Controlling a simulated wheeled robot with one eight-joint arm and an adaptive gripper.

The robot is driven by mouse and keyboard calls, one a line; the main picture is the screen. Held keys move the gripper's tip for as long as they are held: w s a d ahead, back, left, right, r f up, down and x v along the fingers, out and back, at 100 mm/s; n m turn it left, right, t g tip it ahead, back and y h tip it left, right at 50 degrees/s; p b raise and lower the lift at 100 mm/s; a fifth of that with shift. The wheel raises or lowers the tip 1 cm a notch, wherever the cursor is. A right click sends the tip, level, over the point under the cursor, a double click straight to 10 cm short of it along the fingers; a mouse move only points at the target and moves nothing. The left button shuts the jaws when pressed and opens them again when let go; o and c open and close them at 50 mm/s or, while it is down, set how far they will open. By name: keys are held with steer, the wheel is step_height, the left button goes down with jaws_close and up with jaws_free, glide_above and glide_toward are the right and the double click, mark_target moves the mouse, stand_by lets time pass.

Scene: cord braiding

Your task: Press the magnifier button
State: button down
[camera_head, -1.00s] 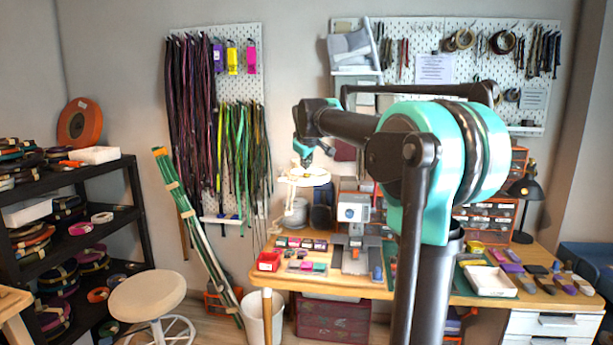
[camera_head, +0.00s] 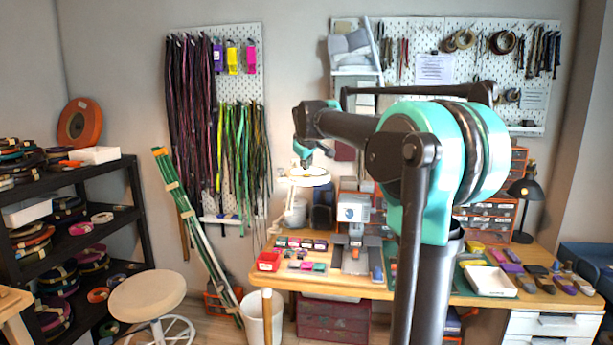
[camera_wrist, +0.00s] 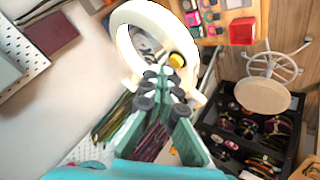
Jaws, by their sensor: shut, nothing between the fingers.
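The magnifier (camera_head: 308,181) is a pale ring-shaped head on an arm, above the left part of the workbench. In the wrist view its thick cream ring (camera_wrist: 124,20) fills the upper middle, and a round yellow button (camera_wrist: 176,60) sits on its lower right rim. My gripper (camera_wrist: 161,82) is shut and empty, its dark fingertips just below the button in that picture. I cannot tell whether they touch it. In the head view my gripper (camera_head: 304,160) is small, pointing down just above the magnifier.
The workbench (camera_head: 262,284) below holds a red bin (camera_head: 268,261), a grey machine (camera_head: 354,228) and a white tray (camera_head: 490,281). Cords hang on the pegboard behind. A stool (camera_head: 147,293) and a black shelf (camera_head: 140,215) stand at the left.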

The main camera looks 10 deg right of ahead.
mark_target(307, 175)
steer(key=shift+f, duration=0.55)
stand_by(0.7)
steer(key=shift+r, duration=0.8)
steer(key=shift+r, duration=2.5)
